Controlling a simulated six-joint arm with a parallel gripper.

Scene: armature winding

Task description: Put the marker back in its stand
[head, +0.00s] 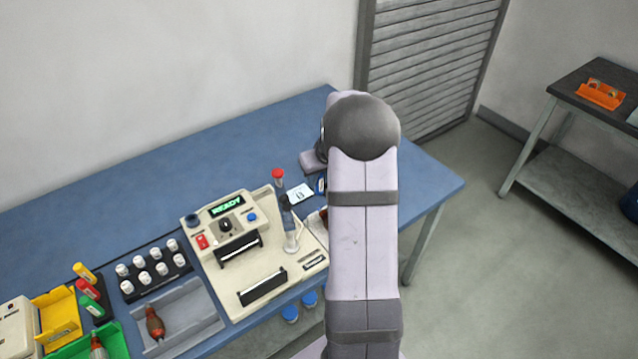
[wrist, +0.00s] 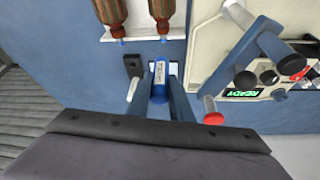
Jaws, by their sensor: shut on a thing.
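The marker (wrist: 160,76) is a blue cylinder with a white printed label. In the wrist view it sits between the two blue-grey fingers of my gripper (wrist: 161,98), which is shut on it. A small dark block with a round recess (wrist: 133,64) lies on the blue table just left of the marker's far end. It may be the stand, but I cannot be sure. A pale patch shows under the marker's far end. I cannot tell whether the marker touches anything below. In the head view my arm hides most of the gripper and the marker.
The winding machine (head: 262,275), with a lit READY display, stands left of my arm. Its red-tipped post (wrist: 212,117) is close to the right finger. A white tray (wrist: 190,27) with two brown wound parts lies beyond the marker. The table's back (head: 150,190) is clear.

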